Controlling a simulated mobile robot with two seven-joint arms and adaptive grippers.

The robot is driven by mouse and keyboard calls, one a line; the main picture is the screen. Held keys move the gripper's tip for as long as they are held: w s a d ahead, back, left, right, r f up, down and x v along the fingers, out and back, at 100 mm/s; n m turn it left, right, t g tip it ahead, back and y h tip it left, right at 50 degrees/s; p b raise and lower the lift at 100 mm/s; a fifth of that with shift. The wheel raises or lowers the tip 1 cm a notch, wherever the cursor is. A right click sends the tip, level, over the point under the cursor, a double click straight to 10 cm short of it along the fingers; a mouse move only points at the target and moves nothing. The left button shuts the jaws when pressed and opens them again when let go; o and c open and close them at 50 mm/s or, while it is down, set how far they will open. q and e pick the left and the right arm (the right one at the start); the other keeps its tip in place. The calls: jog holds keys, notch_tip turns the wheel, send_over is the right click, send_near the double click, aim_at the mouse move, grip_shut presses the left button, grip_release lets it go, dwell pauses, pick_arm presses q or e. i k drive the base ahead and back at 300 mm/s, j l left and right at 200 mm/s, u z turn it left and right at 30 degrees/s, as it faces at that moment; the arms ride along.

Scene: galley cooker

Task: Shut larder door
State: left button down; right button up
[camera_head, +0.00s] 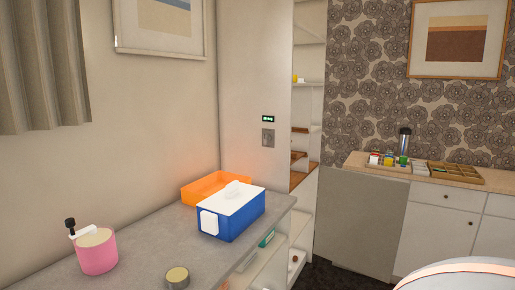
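A tall larder (309,103) stands open near the middle of the view, with light shelves inside and a few small items on them. A tall pale panel (252,80) stands just left of the shelves. It carries a small dark display with green marks (268,119) and a grey plate (268,138). I cannot tell whether this panel is the larder door or a fixed wall. Neither of my grippers is in view.
A grey counter (219,258) at left holds a blue box with a white lid (231,221), an orange tray (191,196), a pink jar (96,253) and a round tin (177,277). White cabinets (437,238) with a wooden top stand at right. Dark floor shows between.

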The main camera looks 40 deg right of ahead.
aim_at(359, 220)
jog(key=l+z, duration=0.1)
jog(key=l, duration=0.8)
jog(key=l+z, duration=0.1)
jog(key=l, duration=0.8)
jog(key=l+z, duration=0.1)
jog(key=l, duration=0.8)
jog(key=i+l, duration=0.1)
jog(key=l, duration=0.8)
jog(key=i+l+z, duration=0.15)
jog(key=l, duration=0.75)
jog(key=k, duration=0.05)
